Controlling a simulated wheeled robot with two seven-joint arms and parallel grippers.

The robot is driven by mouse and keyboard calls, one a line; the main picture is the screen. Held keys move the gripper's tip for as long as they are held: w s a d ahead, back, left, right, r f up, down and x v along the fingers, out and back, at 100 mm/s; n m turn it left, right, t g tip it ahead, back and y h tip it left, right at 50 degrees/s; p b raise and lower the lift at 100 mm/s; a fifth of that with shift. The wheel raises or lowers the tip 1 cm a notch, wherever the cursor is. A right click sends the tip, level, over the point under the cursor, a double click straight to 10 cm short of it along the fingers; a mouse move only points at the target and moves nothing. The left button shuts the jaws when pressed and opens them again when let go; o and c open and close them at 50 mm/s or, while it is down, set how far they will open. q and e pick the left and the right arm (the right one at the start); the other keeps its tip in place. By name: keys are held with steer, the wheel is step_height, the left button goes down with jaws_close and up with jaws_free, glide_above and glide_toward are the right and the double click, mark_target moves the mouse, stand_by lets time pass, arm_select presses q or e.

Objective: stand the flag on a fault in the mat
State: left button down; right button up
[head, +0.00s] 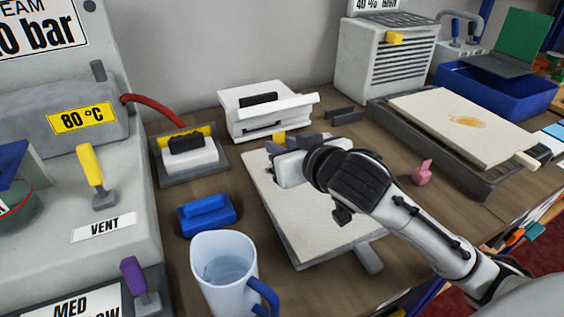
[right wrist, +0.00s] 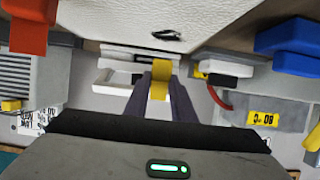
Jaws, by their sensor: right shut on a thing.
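The cream mat (head: 325,215) lies on a grey board in the middle of the bench. In the right wrist view the mat (right wrist: 110,18) fills the top, with a dark-edged slit (right wrist: 165,34) in its surface. My right gripper (head: 276,147) is over the mat's far end. It is shut on a yellow piece, seemingly the flag (right wrist: 160,80), which also shows in the head view (head: 279,137). The flag's lower part is hidden between the fingers, and I cannot tell whether it touches the mat. My left gripper is out of view.
A pink piece (head: 422,174) and a stained board (head: 465,125) are to the right.

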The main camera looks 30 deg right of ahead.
arm_select(q)
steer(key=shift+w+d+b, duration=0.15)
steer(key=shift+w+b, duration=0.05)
steer(key=shift+b, duration=0.2)
arm_select(e)
steer(key=shift+f, duration=1.8)
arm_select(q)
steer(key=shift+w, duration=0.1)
arm_select(e)
steer(key=shift+f, duration=0.1)
steer(key=o, duration=1)
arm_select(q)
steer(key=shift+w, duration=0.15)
